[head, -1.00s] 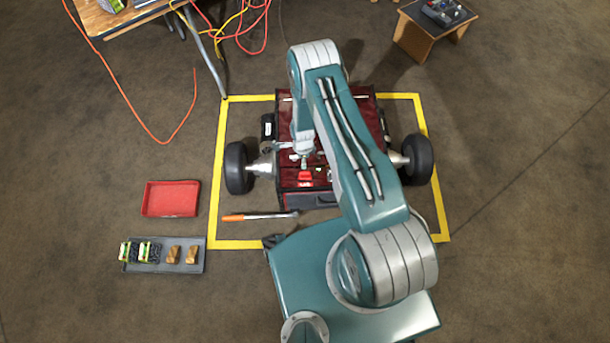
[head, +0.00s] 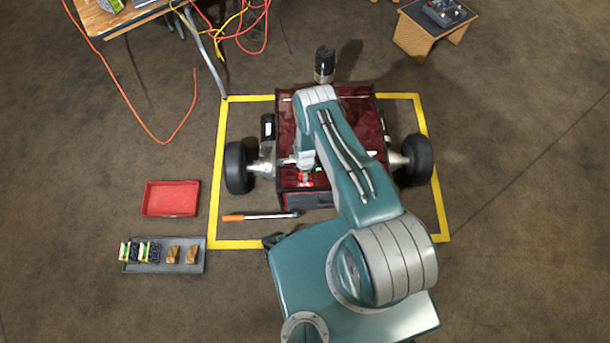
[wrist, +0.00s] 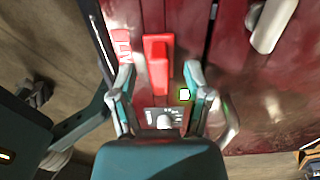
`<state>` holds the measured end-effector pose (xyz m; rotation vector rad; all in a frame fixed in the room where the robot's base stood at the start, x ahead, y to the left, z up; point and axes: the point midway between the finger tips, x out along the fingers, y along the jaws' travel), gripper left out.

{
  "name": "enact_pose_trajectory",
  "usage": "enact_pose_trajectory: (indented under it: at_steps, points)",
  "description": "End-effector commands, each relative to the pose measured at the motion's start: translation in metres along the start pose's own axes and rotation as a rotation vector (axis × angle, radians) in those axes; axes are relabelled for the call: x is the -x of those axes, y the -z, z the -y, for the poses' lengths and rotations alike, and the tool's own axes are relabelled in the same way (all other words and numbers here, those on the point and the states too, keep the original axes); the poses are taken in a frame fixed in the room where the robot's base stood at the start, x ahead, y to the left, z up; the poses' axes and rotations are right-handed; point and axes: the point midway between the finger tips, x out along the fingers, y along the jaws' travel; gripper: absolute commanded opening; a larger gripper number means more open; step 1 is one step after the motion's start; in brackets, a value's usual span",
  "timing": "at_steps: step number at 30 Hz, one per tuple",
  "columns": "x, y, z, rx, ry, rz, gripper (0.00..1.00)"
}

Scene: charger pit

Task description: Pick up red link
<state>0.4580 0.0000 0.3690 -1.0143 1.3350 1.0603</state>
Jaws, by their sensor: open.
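The red link (wrist: 158,66) is a small bright red block on the dark red top of the wheeled machine (head: 345,110). In the wrist view it lies ahead of the fingertips, roughly centred between them. My gripper (wrist: 159,75) is open, with one finger on each side and nothing held. In the head view my gripper (head: 305,178) is low over the machine's near part, and the link is mostly hidden there.
The machine stands inside a yellow floor frame (head: 222,180), with black wheels at both sides. An orange-handled tool (head: 255,216) lies in front. A red tray (head: 171,199) and a grey tray (head: 200,260) lie to the left. A black cylinder (head: 324,65) stands behind the machine.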

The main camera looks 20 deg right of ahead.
Motion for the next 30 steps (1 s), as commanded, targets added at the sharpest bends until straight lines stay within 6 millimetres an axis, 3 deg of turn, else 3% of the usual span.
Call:
enact_pose_trajectory:
  at_steps: [8,9,13,30]
  points:
    - [-0.0049,-0.0002,0.0,0.0,0.0,0.0,0.63]
    - [-0.0049,-0.0002,0.0,0.0,0.0,0.0,0.58]
    - [-0.0048,-0.0003,0.0001,0.0,0.0,0.0,0.0]
    - [0.0042,-0.0006,0.0014,0.0,0.003,0.001,0.0]
